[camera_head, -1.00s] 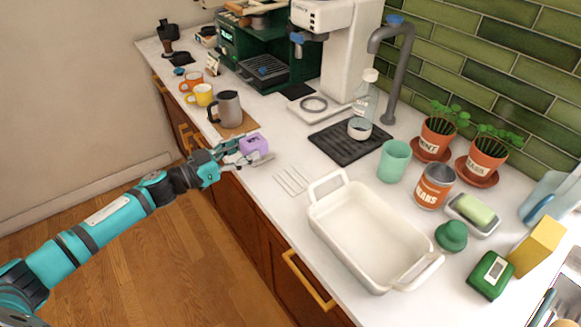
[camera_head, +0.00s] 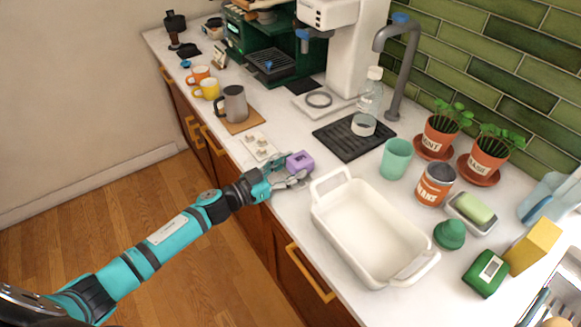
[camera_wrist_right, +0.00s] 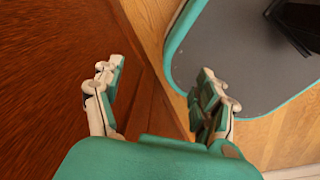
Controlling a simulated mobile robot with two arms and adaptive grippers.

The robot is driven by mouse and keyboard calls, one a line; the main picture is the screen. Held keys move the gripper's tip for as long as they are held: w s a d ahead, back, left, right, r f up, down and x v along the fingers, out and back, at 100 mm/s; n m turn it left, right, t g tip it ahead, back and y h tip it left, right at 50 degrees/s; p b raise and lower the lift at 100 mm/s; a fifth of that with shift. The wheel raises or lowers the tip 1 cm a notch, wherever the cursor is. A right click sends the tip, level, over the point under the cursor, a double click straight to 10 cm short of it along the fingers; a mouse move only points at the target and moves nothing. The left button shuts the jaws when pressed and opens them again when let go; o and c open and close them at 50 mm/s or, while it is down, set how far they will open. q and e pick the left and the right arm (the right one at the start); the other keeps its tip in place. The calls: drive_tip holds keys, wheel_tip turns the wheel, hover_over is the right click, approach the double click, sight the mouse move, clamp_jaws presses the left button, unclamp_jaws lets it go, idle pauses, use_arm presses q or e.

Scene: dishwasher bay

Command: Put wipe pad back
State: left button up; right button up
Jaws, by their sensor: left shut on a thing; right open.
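A small purple block (camera_head: 300,161), which looks like the wipe pad, is at my left gripper's (camera_head: 290,178) fingertips. The left gripper is shut on it, just left of the white baking dish (camera_head: 330,229). Whether the block touches the counter cannot be told. A flat white piece with small marks (camera_head: 259,147) lies on the counter left of the block. The thin white lines on the counter are now hidden behind the gripper and block. My right gripper (camera_wrist_right: 160,84) is open and empty in the right wrist view, over wood panelling and floor.
A grey pitcher (camera_head: 234,104) stands on a brown mat beyond the white piece. A black drip mat (camera_head: 345,143), green cup (camera_head: 396,159) and beans can (camera_head: 434,186) stand farther right. Some bare counter lies between the block and the drip mat.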

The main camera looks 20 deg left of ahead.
use_arm(q)
drive_tip(key=shift+f+b, duration=0.3)
drive_tip(key=shift+f, duration=0.3)
drive_tip(key=o, duration=1.1)
drive_tip(key=shift+o, duration=0.2)
use_arm(e)
drive_tip(key=shift+s+a+f, duration=0.15)
drive_tip(key=shift+a+f, duration=0.1)
drive_tip(key=shift+f, duration=0.1)
use_arm(q)
drive_tip(key=shift+r, duration=0.1)
drive_tip(key=shift+r, duration=0.25)
drive_tip(key=b+v, duration=0.1)
drive_tip(key=v, duration=1.1)
drive_tip(key=shift+r, duration=0.3)
use_arm(e)
drive_tip(key=shift+d+f, duration=0.1)
drive_tip(key=shift+f, duration=0.65)
